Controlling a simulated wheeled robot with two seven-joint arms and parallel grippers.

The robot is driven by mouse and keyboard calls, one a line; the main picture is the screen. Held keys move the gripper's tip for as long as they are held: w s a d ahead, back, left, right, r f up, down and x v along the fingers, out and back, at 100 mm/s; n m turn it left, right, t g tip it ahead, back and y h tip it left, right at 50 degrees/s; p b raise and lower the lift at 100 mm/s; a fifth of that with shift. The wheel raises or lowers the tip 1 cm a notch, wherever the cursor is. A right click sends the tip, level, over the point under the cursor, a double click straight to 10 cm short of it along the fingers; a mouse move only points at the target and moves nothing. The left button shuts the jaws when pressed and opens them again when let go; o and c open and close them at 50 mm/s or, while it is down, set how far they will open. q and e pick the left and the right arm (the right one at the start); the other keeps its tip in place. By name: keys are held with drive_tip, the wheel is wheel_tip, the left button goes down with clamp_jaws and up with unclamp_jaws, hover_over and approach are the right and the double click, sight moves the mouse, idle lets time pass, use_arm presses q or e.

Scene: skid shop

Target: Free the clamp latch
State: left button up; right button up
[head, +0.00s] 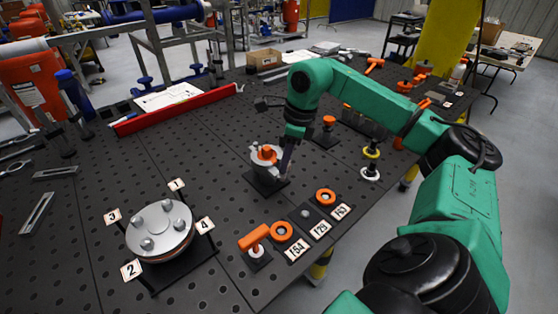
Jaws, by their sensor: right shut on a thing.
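A grey clamp (257,161) with an orange part (266,153) on top stands on a small black base plate (262,184) near the middle of the perforated table. My right gripper (285,166) reaches down at the clamp's right side and is shut on what looks like its latch. The fingers and wrist hide most of the latch, so its exact position cannot be told. My left gripper is not in view.
A round metal flange (160,228) with bolts and number tags 1 to 4 stands at front left. A red rail (180,109) lies behind.

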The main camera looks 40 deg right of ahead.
drive_tip(key=shift+s+d+b, duration=0.35)
drive_tip(key=shift+b, duration=0.05)
drive_tip(key=shift+s+d+b, duration=0.2)
drive_tip(key=shift+d+b, duration=0.2)
drive_tip(key=shift+d, duration=0.15)
drive_tip(key=shift+s+d, duration=0.15)
drive_tip(key=shift+d, duration=0.35)
